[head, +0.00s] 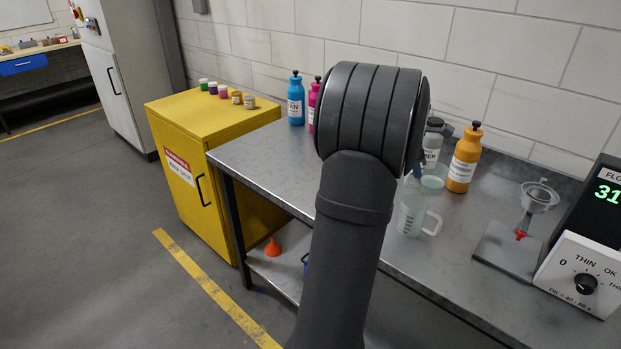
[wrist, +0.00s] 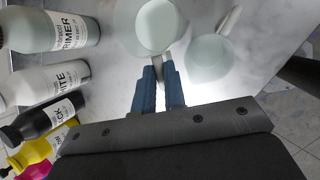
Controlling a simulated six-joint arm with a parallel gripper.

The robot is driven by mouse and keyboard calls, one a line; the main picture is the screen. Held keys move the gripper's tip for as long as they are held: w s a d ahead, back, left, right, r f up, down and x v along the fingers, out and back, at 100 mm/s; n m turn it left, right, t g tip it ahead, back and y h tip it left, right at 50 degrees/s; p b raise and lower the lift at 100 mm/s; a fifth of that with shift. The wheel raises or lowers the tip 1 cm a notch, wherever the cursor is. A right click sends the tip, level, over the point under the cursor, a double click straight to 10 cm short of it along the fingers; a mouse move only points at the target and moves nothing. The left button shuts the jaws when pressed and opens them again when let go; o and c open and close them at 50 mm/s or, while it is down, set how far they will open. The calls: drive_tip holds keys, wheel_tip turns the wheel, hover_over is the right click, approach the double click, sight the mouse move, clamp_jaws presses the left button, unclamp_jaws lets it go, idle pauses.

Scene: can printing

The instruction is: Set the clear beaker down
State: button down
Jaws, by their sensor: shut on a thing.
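My gripper (wrist: 160,78) has blue fingers shut on the handle of a clear beaker (wrist: 147,26) holding pale greenish liquid. In the head view this beaker (head: 434,181) shows just right of my wrist, partly hidden by it, in front of the primer bottle. Whether its base touches the bench is hard to tell. A second clear beaker (wrist: 208,58) with a handle is beside it on the right in the wrist view. In the head view this second beaker (head: 411,217) stands upright on the bench, nearer the front edge. My arm hides most of the gripper there.
On the steel bench (head: 262,158), the primer bottle (wrist: 62,32) and an orange bottle (head: 464,160) stand close behind the held beaker. White, black, yellow and magenta bottles line the back. A funnel stand (head: 510,250) and a dial box (head: 580,275) are right. Bench surface between is clear.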

drive_tip(key=a+r+n+t+y, duration=0.15)
drive_tip(key=a+n, duration=0.35)
drive_tip(key=a, duration=0.7)
drive_tip(key=shift+t, duration=0.25)
drive_tip(key=shift+w+a+f, duration=1.1)
drive_tip(key=shift+a+f, duration=0.25)
drive_tip(key=shift+f, duration=0.5)
drive_tip(key=shift+w+a+f, duration=1.15)
drive_tip(key=shift+a+f, duration=0.25)
drive_tip(key=shift+f, duration=0.4)
drive_tip(key=shift+w+a+f, duration=1.1)
drive_tip(key=shift+a+f, duration=0.25)
drive_tip(key=shift+f, duration=0.5)
drive_tip(key=shift+f, duration=0.15)
drive_tip(key=c, duration=1.5)
unclamp_jaws()
